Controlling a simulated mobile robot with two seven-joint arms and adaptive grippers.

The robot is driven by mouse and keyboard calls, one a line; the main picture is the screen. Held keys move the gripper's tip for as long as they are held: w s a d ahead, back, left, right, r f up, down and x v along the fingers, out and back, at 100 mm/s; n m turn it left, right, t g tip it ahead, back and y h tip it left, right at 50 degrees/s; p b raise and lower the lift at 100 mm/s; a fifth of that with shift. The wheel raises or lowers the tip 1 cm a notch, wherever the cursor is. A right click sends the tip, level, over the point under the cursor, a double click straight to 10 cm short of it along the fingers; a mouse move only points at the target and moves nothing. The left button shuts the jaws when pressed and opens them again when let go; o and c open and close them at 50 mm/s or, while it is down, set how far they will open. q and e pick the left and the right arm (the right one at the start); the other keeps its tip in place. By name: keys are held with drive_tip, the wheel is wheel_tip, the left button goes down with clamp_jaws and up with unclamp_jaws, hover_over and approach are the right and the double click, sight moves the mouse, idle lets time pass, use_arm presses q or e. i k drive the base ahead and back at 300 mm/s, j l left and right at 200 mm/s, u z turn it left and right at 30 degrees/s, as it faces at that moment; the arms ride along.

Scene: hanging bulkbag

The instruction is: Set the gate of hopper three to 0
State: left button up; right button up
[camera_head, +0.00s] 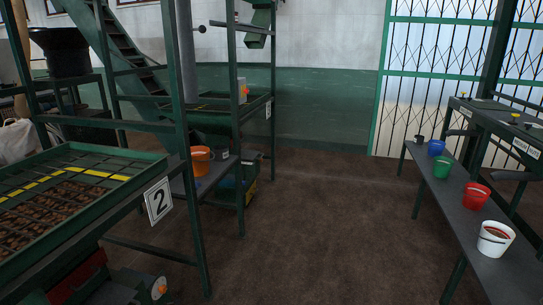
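Neither of my grippers shows in the head view. A green-framed hopper stand (255,108) stands at centre left, behind the nearer one. A small white number plate (268,110) hangs on its right corner, too small to read surely. A white fitting with an orange part (244,90) is near its front post; I cannot tell whether it is the gate control or what it is set to. The nearer hopper tray (95,158) carries a plate with "2" (158,200) and holds brown material under a grid. An orange knob (158,288) shows low beneath it.
An orange bucket (201,160) sits on a shelf between the stands. At right, a long bench (425,187) carries blue (436,147), green (442,167), red (475,195) and white (495,238) buckets. The brown floor (310,220) between is clear. A lattice gate (440,75) closes the back.

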sight(245, 154)
drive_tip(key=i+l+u, duration=0.1)
drive_tip(key=i, duration=0.55)
drive_tip(key=i+l+u, duration=0.1)
drive_tip(key=i+l, duration=0.25)
drive_tip(key=i, duration=0.25)
drive_tip(key=i+l+u, duration=0.15)
drive_tip(key=i+l, duration=0.15)
drive_tip(key=i, duration=0.35)
drive_tip(key=i+l+u, duration=0.1)
drive_tip(key=i+l, duration=0.25)
drive_tip(key=i, duration=0.25)
drive_tip(key=i+l+u, duration=0.1)
drive_tip(key=i+l, duration=0.35)
drive_tip(key=i, duration=0.15)
